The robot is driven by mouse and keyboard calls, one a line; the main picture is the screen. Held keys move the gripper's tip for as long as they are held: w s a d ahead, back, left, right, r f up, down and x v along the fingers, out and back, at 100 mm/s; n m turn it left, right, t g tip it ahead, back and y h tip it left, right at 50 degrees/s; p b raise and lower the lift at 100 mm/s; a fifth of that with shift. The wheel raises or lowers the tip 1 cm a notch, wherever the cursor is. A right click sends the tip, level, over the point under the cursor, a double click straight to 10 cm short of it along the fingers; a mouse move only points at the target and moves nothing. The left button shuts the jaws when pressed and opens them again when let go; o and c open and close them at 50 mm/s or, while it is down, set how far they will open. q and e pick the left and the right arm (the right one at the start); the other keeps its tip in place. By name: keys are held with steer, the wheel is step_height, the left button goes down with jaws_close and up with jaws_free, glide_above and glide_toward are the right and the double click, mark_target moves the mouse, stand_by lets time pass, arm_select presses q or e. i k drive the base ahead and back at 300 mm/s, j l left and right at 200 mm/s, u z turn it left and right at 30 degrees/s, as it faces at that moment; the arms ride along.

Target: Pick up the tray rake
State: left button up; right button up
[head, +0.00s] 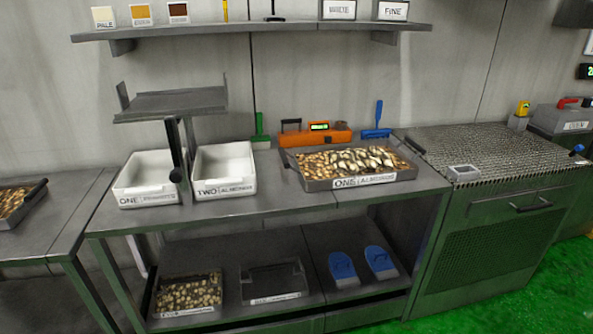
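No label marks a tray rake. Two upright hand tools stand at the back of the middle table, and I cannot tell which is the rake. One is a blue tool (378,122) with an upright handle and a wide low head, behind the right end of the nut tray. The other is a green tool (260,130) with a thin handle and a wider foot, behind the right white bin. A metal tray (363,182) labelled ONE ALMONDS holds nuts, with paler pieces across its middle. Neither of my grippers is in view.
Two white bins (150,201) stand at the table's left, below a raised metal platform (172,104) with a black handle. An orange device (315,137) sits behind the nut tray. A perforated-top machine (480,150) is at right. The tabletop's front edge is clear.

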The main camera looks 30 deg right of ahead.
mark_target(377, 132)
steer(key=z, duration=1.35)
steer(key=i+l, duration=0.35)
steer(key=i+l+z, duration=0.1)
steer(key=i+l, duration=0.25)
steer(key=i, duration=0.15)
